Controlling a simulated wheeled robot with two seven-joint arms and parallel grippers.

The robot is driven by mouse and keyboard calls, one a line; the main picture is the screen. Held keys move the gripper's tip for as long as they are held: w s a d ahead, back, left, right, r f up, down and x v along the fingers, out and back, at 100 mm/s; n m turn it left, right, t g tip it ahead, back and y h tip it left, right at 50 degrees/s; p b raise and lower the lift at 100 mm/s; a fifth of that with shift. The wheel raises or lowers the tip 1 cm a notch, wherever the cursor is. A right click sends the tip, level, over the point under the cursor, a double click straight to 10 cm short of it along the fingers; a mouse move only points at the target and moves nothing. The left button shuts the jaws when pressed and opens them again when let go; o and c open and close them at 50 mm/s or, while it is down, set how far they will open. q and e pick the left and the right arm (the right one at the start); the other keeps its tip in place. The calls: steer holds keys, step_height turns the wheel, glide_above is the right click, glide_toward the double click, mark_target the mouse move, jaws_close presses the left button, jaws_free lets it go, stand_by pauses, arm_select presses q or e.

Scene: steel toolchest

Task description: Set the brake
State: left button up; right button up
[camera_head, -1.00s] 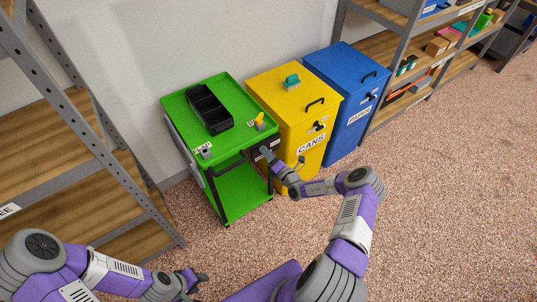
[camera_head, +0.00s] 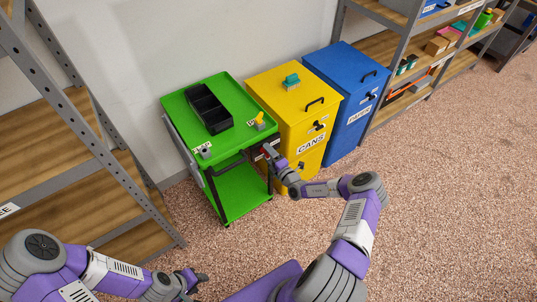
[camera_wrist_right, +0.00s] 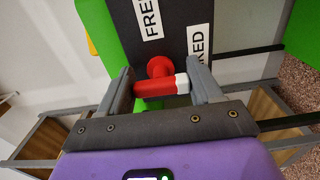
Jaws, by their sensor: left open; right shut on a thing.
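The brake lever (camera_wrist_right: 155,88) is red with a white end and a round red hub, on a dark panel (camera_wrist_right: 172,35) of the green cart (camera_head: 240,190). In the right wrist view it lies sideways, its white end to the right. The panel has a "FREE" label (camera_wrist_right: 149,18) and another label ending in "KED" (camera_wrist_right: 200,40), partly hidden by a finger. The white end is below that second label. My right gripper (camera_wrist_right: 160,82) is shut on the lever, one finger at each end. My left gripper (camera_head: 197,280) is open, low in the head view, away from the cart.
A black divided bin (camera_head: 209,110) and a yellow item (camera_head: 259,118) are on the cart top. A yellow cans cabinet (camera_head: 290,120) and a blue paper cabinet (camera_head: 345,100) stand to the right. A shelf rack (camera_head: 80,150) is on the left. Carpet in front is clear.

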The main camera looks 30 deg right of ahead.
stand_by(0.3)
steer(key=o, duration=1)
steer(key=shift+c, duration=0.2)
steer(key=s+p, duration=0.2)
steer(key=s, duration=0.5)
steer(key=shift+s+d, duration=0.3)
